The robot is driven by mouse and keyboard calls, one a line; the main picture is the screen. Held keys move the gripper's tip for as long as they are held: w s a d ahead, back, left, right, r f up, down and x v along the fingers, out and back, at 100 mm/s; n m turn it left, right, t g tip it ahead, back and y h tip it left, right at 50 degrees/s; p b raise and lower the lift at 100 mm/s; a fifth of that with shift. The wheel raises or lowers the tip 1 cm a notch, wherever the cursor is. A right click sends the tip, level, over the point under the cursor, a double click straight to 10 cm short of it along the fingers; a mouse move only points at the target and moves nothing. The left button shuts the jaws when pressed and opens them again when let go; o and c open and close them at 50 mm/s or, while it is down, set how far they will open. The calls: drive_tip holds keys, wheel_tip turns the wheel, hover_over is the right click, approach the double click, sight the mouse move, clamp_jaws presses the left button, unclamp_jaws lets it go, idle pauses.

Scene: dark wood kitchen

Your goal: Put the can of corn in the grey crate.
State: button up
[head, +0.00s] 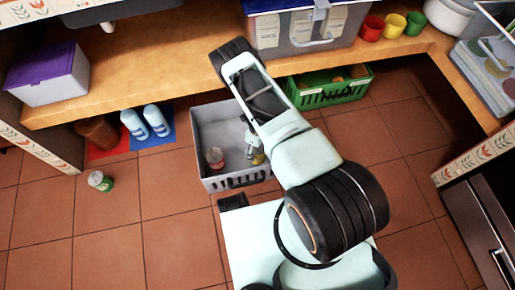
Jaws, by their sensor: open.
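The grey crate (198,130) stands on the tiled floor in the middle of the head view, partly covered by my arm. A red can-like item (215,158) is inside it, at the front left. A small yellowish item (258,160) shows in the crate beside my arm, too small and covered to name. A green can with a pale top (100,181) stands on the floor at the left, apart from the crate. Its label is too small to read, so I cannot tell which item is the corn.
A green crate (332,93) stands behind, to the right. The floor at front left is clear.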

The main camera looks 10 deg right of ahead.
wheel_tip(320, 180, up, 12)
drive_tip(key=p, duration=0.3)
idle(0.4)
